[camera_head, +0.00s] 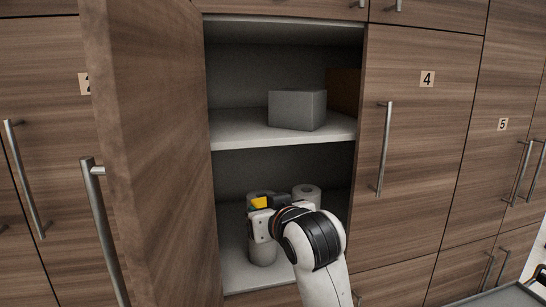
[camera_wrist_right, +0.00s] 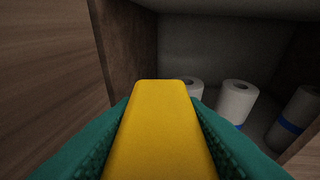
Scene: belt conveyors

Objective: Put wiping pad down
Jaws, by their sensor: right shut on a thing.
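The yellow wiping pad (camera_wrist_right: 160,130) fills the lower middle of the right wrist view, between my green gripper fingers. In the head view a small part of the pad (camera_head: 259,203) shows at the front of my right gripper (camera_head: 262,204). My right gripper is shut on the pad and is at the lower compartment of the open cabinet (camera_head: 283,140), in front of paper rolls. The arm hides part of that compartment. My left gripper is not in view.
White rolls (camera_head: 306,195) stand in the lower compartment; they also show in the wrist view (camera_wrist_right: 237,100). A grey box (camera_head: 297,109) and a brown box (camera_head: 343,90) sit on the shelf above. The open door (camera_head: 155,150) stands close on the left.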

